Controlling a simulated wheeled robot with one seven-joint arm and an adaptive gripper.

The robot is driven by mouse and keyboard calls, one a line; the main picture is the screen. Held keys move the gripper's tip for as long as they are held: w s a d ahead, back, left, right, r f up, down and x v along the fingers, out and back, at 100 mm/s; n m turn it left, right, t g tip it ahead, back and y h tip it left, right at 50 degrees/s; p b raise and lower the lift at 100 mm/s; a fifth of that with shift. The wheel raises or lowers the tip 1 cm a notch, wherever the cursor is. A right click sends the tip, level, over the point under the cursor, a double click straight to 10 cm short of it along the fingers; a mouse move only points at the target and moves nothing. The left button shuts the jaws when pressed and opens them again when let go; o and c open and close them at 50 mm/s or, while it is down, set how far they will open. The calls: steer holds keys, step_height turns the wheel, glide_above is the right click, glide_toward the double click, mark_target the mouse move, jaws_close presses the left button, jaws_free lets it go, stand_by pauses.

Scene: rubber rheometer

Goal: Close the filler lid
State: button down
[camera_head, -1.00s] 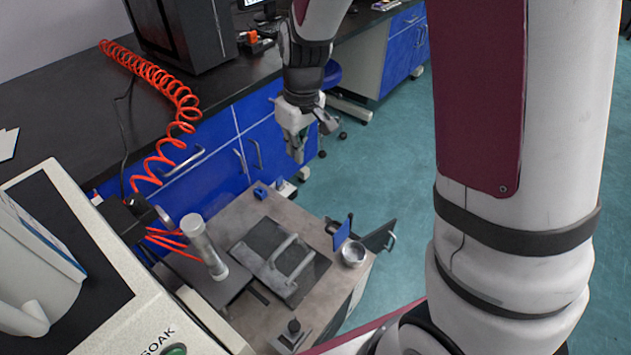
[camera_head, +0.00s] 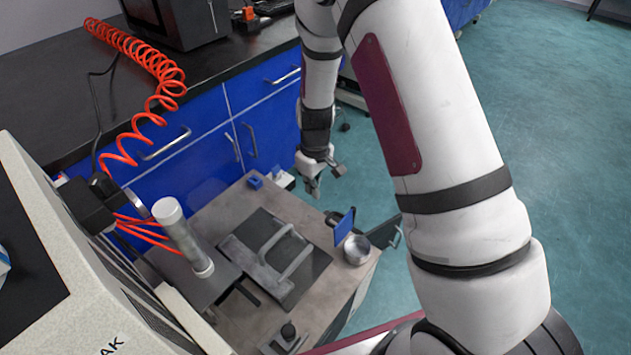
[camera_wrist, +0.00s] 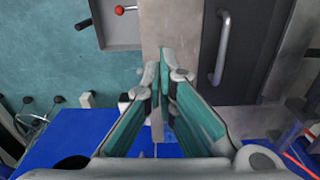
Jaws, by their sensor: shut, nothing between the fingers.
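A blue flap (camera_head: 345,224) stands upright beside a round metal cup (camera_head: 357,249) at the right edge of the bench top in the head view. It looks like a raised lid, but I cannot be sure that it is the filler lid. My gripper (camera_head: 314,190) is behind the bench's far edge, to the upper left of the flap and apart from it. In the wrist view my gripper (camera_wrist: 161,62) is shut and empty, its fingertips in front of the bench top. I cannot make out the blue flap in the wrist view.
A dark plate with a grey handle (camera_head: 285,249) lies mid-bench; the handle (camera_wrist: 221,48) also shows in the wrist view. A clear cylinder (camera_head: 184,237) stands at left. A grey door (camera_head: 386,234) hangs open at right. Blue cabinets (camera_head: 190,145) stand behind. Floor at right is clear.

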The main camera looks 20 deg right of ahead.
steer(key=shift+s+d+f+b, duration=0.45)
steer(key=shift+s+d+f, duration=0.05)
steer(key=shift+s+f, duration=0.3)
steer(key=shift+s+d+f+b, duration=0.4)
steer(key=shift+s+d+f, duration=0.05)
steer(key=shift+s+f, duration=0.3)
steer(key=shift+r, duration=0.15)
steer(key=shift+s+d+r+t, duration=0.1)
steer(key=shift+s+t, duration=0.05)
steer(key=shift+t, duration=0.15)
